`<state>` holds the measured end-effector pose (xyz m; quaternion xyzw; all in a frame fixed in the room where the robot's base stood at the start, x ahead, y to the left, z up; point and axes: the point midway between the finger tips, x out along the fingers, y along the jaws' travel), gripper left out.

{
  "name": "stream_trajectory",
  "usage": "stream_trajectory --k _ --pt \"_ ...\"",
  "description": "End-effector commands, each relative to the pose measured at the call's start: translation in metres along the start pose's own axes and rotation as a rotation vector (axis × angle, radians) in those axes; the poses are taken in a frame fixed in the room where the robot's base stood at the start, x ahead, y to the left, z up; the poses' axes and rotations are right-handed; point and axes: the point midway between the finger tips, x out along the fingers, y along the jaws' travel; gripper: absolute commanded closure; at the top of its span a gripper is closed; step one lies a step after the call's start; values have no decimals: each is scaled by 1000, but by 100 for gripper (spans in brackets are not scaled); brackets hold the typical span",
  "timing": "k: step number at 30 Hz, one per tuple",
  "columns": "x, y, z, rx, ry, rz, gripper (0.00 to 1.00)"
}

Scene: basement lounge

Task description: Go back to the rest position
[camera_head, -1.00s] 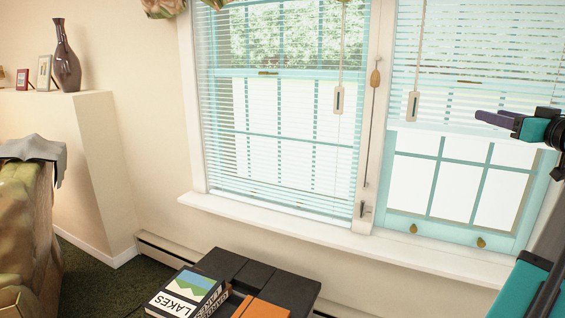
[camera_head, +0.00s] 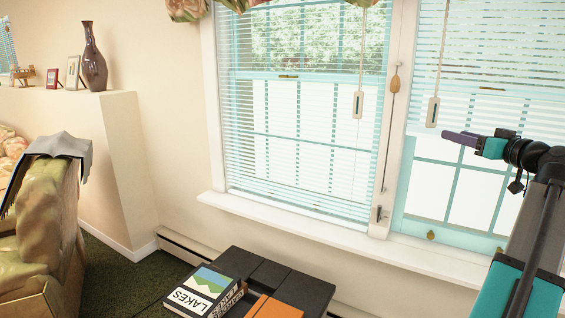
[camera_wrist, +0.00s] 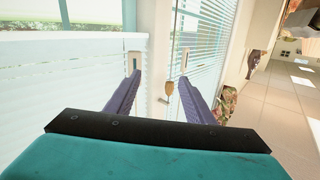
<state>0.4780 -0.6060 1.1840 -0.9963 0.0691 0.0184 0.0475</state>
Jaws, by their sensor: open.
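My gripper (camera_head: 461,138) is raised in front of the right-hand window at the right of the head view, its purple fingers pointing left. In the wrist view my gripper (camera_wrist: 158,88) shows its two purple fingers spread apart, with nothing between them. Behind the fingers are the window blinds and a hanging cord with a wooden pull (camera_wrist: 169,88). In the head view the fingers overlap each other, so the gap between them is hidden there.
A dark table (camera_head: 306,291) at the bottom holds a LAKES book (camera_head: 200,290) and an orange book (camera_head: 273,308). A ledge bears a vase (camera_head: 93,60) and frames. The window sill (camera_head: 300,229) runs behind the table.

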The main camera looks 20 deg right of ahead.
Motion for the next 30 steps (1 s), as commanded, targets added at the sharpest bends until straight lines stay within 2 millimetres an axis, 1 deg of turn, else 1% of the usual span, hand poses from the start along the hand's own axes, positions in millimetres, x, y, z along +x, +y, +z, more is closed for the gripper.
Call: stream_trajectory --k 1,5,6,8,9,11,12,14,15,20,21,23,24,29,30 --pt "20 -10 12 19 -13 -31 52" --pt "63 -34 48 62 -47 -98 52" --pt "76 -42 60 75 -60 -118 52" --pt "94 -55 78 93 -81 -147 52" --pt "106 -64 91 104 -97 -165 52" --pt "124 -78 112 120 -122 -192 52" --pt "134 -88 125 130 -140 -209 52" --pt "150 -104 146 144 -167 -234 52" --pt "160 -115 160 153 -186 -251 52" --pt "193 -159 218 181 -267 -313 52" --pt "200 -172 232 187 -289 -329 52" --pt "209 -190 254 197 -322 -351 52" --pt "214 -202 270 203 -345 -365 52" --pt "231 -253 329 224 -442 -420 52" --pt "233 -266 344 230 -467 -433 52"
